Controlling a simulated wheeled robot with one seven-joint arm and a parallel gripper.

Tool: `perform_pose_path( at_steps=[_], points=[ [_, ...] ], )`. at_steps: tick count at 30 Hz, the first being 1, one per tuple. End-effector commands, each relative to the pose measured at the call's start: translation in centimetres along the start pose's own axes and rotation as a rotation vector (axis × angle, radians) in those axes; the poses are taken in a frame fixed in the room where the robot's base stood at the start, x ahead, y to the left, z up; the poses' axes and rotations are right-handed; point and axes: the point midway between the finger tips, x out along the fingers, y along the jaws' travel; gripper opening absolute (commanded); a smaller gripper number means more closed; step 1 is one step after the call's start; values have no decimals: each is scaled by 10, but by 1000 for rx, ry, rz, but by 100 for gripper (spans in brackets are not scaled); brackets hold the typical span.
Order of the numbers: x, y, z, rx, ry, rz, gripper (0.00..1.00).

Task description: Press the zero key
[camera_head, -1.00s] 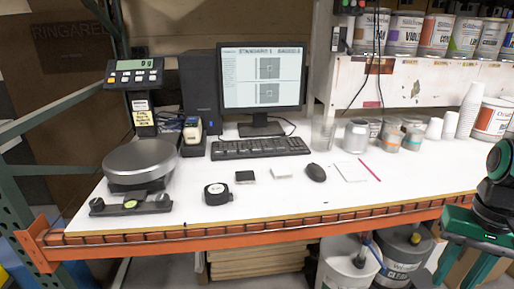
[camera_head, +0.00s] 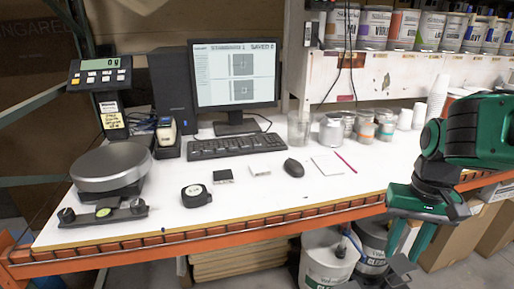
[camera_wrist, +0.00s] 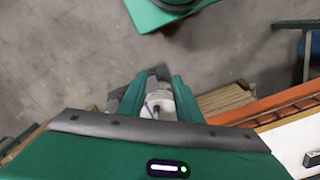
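The scale's display unit (camera_head: 99,72) stands on a post at the far left of the bench. Its small screen shows a short reading, and a row of coloured keys (camera_head: 98,80) sits below; their labels are too small to read, so I cannot tell which is the zero key. The round grey scale pan (camera_head: 111,166) is empty. My gripper (camera_head: 395,270) hangs at the far right, beyond the bench's front edge and pointing down, far from the keys. In the wrist view its two green fingers (camera_wrist: 154,80) stand apart with nothing held between them.
Buckets (camera_head: 325,258) stand beneath. The front middle of the bench is mostly clear.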

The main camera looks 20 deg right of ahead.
Motion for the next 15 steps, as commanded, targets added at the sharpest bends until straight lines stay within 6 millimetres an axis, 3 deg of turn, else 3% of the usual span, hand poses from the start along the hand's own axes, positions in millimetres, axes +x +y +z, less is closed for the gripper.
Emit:
perform_pose_path(
  at_steps=[5,9,15],
  points=[
    [0,0,0,0,0,0,31],
    [0,0,0,0,0,0,0],
    [0,0,0,0,0,0,0]
  ],
)
